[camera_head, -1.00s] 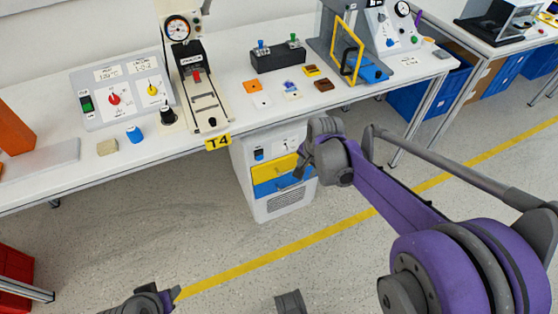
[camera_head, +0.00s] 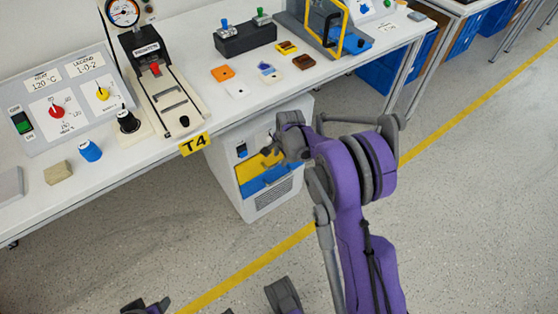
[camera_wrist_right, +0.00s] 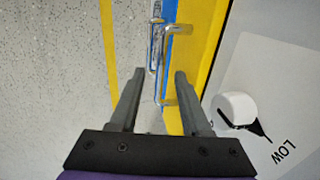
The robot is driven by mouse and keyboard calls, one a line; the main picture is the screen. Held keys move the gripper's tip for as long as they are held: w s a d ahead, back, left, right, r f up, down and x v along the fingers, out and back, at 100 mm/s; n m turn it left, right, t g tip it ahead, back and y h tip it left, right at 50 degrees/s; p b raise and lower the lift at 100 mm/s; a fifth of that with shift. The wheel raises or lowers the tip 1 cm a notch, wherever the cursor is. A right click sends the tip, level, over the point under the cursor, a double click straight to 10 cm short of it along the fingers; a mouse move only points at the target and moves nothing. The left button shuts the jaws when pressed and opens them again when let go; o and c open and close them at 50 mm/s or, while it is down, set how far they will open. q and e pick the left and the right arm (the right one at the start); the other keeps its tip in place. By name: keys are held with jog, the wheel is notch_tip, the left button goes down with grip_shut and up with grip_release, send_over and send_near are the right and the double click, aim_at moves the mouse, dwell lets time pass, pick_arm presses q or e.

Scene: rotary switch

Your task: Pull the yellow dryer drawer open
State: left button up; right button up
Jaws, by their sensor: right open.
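The dryer is a white cabinet (camera_head: 226,177) under the workbench, with a yellow drawer (camera_head: 249,168) above a blue drawer (camera_head: 256,186). My right gripper (camera_head: 268,153) is in front of the yellow drawer and hides part of it. In the right wrist view the yellow drawer (camera_wrist_right: 211,25) fills the upper right. My right gripper (camera_wrist_right: 157,83) is open, its fingers pointing at the drawer fronts. A silver bar handle (camera_wrist_right: 164,66) shows between and beyond the fingertips; contact cannot be told. What seems to be my left gripper (camera_head: 148,306) is cut off at the bottom edge.
A white knob (camera_wrist_right: 236,108) marked LOW stands close to the right finger in the wrist view. The floor (camera_head: 130,245) in front is clear.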

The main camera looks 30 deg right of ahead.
jog(key=shift+w+f, duration=0.25)
jog(key=shift+f, duration=0.9)
grip_shut()
dwell(0.6)
